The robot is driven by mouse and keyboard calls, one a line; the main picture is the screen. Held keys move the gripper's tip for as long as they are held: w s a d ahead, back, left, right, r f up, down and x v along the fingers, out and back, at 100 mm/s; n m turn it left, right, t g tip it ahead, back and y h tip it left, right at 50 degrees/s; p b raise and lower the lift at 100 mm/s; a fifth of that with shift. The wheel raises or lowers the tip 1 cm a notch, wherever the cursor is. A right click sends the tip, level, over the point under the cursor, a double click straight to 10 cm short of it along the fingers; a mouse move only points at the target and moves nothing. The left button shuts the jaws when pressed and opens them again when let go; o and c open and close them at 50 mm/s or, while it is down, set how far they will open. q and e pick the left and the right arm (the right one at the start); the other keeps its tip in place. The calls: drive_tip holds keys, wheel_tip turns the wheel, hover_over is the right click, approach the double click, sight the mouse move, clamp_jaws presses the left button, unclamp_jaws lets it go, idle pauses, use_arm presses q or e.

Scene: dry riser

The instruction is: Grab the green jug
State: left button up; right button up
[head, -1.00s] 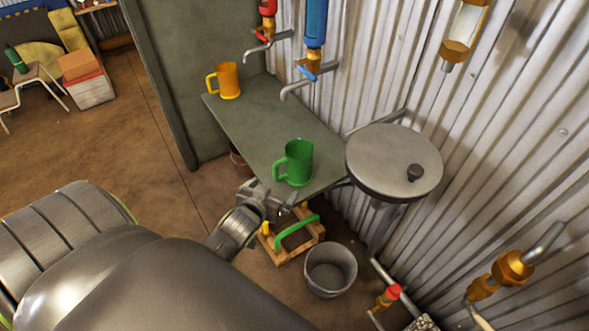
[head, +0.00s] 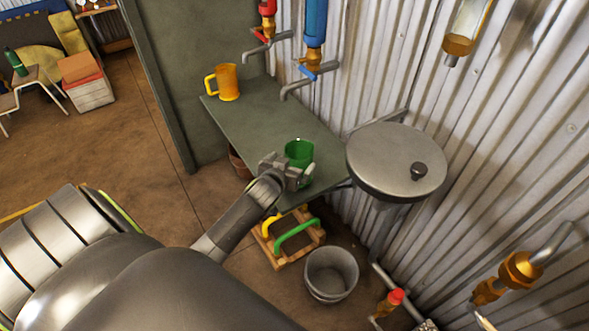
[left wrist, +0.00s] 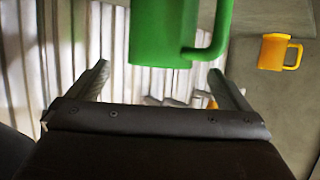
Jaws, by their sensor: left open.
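The green jug (head: 299,151) stands upright near the front end of the grey-green shelf (head: 262,121) in the head view. My left gripper (head: 302,178) is in front of it and hides its lower part and handle. In the left wrist view the green jug (left wrist: 168,32) fills the top middle, its handle to the right. The open fingers of my left gripper (left wrist: 166,78) are on either side below it in that picture. The jug shows beyond the fingertips, and I cannot tell whether they touch it. My right gripper is not in view.
An orange jug (head: 228,82) stands at the shelf's far end, below the red and blue taps. A round metal lid or disc (head: 396,160) is right of the shelf. A grey bucket (head: 331,273) and a wooden crate (head: 288,251) with coloured handles are on the floor below.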

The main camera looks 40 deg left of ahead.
use_arm(q)
drive_tip(key=shift+w+a+f, duration=0.15)
drive_tip(key=shift+w+f, duration=0.1)
drive_tip(key=shift+w, duration=0.25)
drive_tip(key=shift+b+x, duration=0.5)
drive_tip(key=shift+x, duration=1.6)
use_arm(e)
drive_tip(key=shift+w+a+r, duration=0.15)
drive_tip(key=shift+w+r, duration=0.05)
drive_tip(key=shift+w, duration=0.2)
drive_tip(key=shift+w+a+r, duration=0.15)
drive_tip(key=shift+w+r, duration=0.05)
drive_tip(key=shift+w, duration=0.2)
use_arm(q)
drive_tip(key=shift+s, duration=0.1)
drive_tip(key=shift+c, duration=0.4)
drive_tip(key=c, duration=1.2)
